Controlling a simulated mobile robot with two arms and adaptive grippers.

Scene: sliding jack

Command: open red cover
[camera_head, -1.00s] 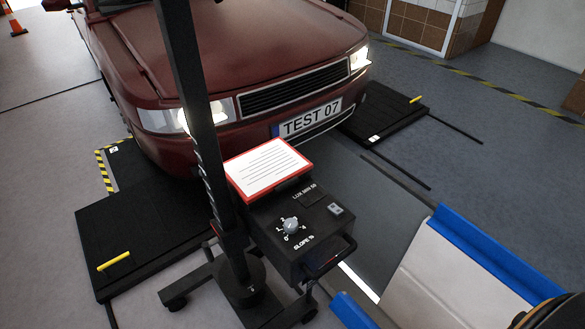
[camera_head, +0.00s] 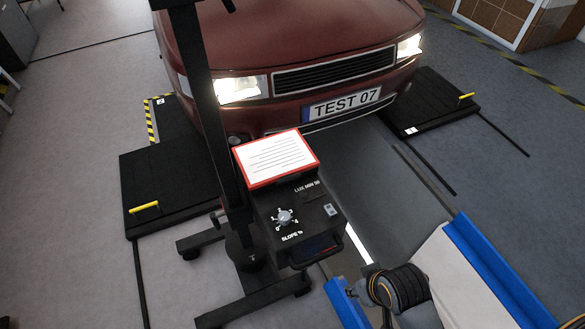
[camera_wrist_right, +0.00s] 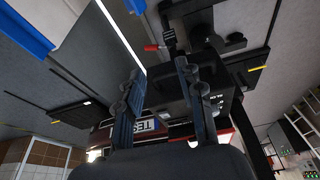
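The red cover (camera_head: 275,158) is a red-rimmed flap with a white sheet of printed lines. The box is behind the fingers there, with the cover mostly hidden. My left gripper is in no view.
The box is on a black upright post (camera_head: 205,110) with a wheeled base (camera_head: 250,290). A dark red car (camera_head: 300,40) stands behind it. A blue-edged white ramp (camera_head: 490,270) is at the right, close to my right arm.

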